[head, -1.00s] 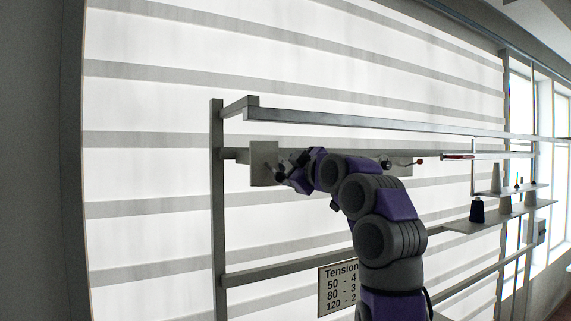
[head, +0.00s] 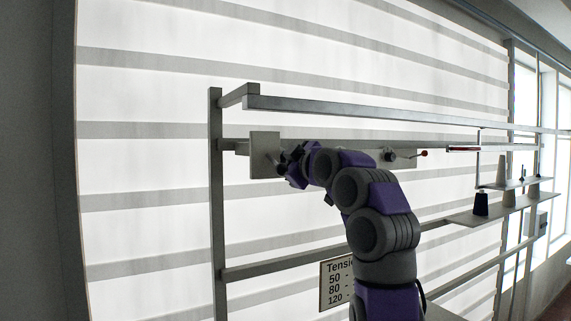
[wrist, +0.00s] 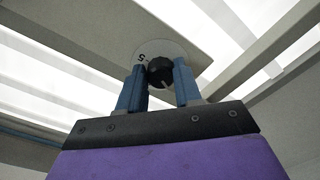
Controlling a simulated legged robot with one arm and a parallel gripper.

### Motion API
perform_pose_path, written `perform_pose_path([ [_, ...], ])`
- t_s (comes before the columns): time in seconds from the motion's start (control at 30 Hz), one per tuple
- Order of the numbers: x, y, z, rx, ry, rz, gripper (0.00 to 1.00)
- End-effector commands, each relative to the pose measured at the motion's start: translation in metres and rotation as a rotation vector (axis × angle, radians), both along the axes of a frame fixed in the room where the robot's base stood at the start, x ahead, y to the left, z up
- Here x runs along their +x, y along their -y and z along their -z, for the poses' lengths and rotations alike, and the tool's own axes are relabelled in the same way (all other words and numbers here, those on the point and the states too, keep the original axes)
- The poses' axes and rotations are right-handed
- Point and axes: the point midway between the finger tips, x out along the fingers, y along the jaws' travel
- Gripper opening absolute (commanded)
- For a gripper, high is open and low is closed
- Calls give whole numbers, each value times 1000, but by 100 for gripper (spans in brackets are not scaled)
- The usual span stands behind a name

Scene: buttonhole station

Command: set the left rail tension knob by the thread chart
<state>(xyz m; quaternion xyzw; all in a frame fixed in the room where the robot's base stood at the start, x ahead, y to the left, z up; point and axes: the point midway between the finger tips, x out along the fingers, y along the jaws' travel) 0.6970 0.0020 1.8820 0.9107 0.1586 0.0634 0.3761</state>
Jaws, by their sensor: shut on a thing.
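The left tension knob (wrist: 160,72) is black and round with a pale pointer mark on its lower edge. It sits on a pale round dial (wrist: 176,50) that shows a printed 5 to the upper left; other numbers are hidden or unreadable. My gripper (wrist: 160,82) has its two blue fingers closed on either side of the knob. In the head view my gripper (head: 288,163) is at the left grey plate (head: 262,146) and hides the knob. The thread chart (head: 334,290) hangs low; it reads "Tensi", 50, 80 and 120, and my arm covers its right side with the setting values.
A second dark knob (head: 390,155) and a red-tipped lever (head: 423,153) are on the right plate. Metal rails (head: 360,115) run above and below my arm. A shelf (head: 470,216) with several thread cones stands at the right, before a window.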

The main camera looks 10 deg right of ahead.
Motion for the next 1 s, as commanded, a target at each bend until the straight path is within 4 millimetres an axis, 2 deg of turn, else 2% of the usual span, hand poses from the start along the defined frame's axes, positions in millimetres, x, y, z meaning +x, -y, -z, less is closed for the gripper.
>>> perform_pose_path([
  [0.37,-2,1,-1,49,-10,3,3],
  [0.83,-3,1,-3,389,-117,2,3],
  [1.0,-3,1,-5,452,-138,2,3],
])
